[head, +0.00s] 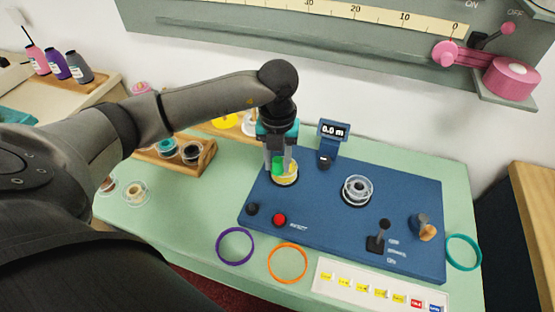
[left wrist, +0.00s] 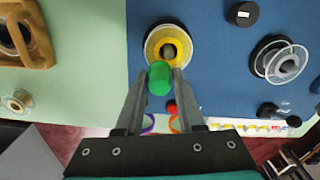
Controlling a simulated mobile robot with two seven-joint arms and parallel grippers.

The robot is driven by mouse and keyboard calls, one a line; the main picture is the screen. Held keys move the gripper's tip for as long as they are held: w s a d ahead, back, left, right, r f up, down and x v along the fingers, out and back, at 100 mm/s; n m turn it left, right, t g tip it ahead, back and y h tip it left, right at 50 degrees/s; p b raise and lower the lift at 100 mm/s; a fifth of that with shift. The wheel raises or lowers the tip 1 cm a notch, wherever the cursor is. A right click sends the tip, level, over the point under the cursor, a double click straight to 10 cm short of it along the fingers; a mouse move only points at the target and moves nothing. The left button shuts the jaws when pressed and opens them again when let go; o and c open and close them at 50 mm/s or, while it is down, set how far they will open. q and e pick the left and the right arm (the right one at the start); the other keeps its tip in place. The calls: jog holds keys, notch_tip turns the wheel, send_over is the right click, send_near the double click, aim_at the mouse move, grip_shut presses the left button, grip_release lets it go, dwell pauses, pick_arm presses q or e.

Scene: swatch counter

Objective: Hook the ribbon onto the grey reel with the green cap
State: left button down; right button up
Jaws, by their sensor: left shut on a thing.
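My left gripper (head: 281,160) is shut on the green cap (left wrist: 160,76), just above or beside the yellow ribbon spool (head: 285,176) at the left of the blue machine base. In the left wrist view the cap sits between the fingertips, in front of the near edge of the yellow spool (left wrist: 182,47). Whether the cap touches the spool, I cannot tell. The grey reel (head: 357,190) stands apart to the right on the base and also shows in the left wrist view (left wrist: 285,66). I see no ribbon strand between spool and reel. My right gripper is out of view.
A display (head: 333,131) reading 0.0 m stands behind the spool. A red button (head: 279,220), a black lever (head: 379,238) and a brown-topped knob (head: 426,230) stand on the base. Purple (head: 219,251), orange (head: 270,268) and teal (head: 478,257) rings lie around it. A wooden spool rack (head: 207,160) is at left.

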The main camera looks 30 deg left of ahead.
pick_arm(q)
jog(key=shift+s+f+b, duration=0.1)
jog(key=shift+f+b, duration=0.3)
jog(key=shift+f, duration=0.25)
dwell(1.2)
jog(key=shift+r+p, duration=2.15)
jog(key=shift+r, duration=0.5)
